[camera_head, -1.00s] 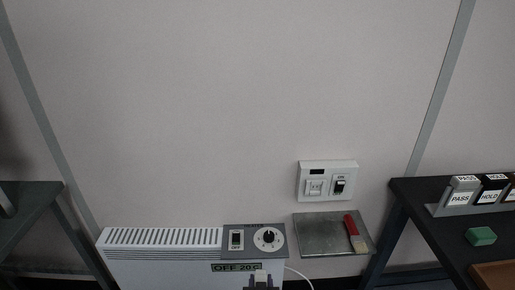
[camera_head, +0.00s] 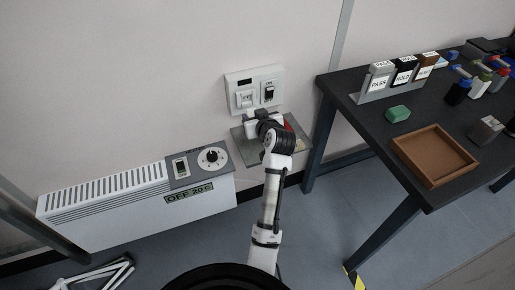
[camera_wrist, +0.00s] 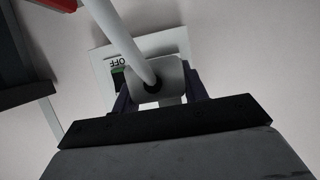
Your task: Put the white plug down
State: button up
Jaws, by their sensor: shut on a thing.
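The white plug (camera_wrist: 170,72) is between the fingers of my gripper (camera_wrist: 157,88) in the wrist view, with its thick white cord running up toward the camera. My gripper is shut on it. In the head view my gripper (camera_head: 252,117) is just below the white wall socket panel (camera_head: 240,103), over the grey metal shelf (camera_head: 242,147). The panel (camera_wrist: 172,41) shows behind the plug in the wrist view, with an upside-down OFF label. I cannot tell whether the plug touches the panel; its front is hidden.
A white heater (camera_head: 130,212) with a dial and an OFF 20 C label stands at the left. A red-handled brush (camera_head: 289,122) on the shelf is partly hidden by my arm. A dark table (camera_head: 380,150) at the right carries a brown tray (camera_head: 455,178) and a green block (camera_head: 398,114).

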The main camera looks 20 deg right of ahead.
notch_tip(320, 180, up, 5)
send_over(260, 151)
jog(key=shift+w+f, duration=0.1)
jog(key=shift+f, duration=0.05)
notch_tip(260, 151, down, 20)
jog(key=shift+r+p, duration=0.2)
jog(key=shift+p, duration=0.75)
jog(key=shift+f, duration=0.2)
jog(key=o, duration=1.1)
jog(key=shift+r, duration=0.1)
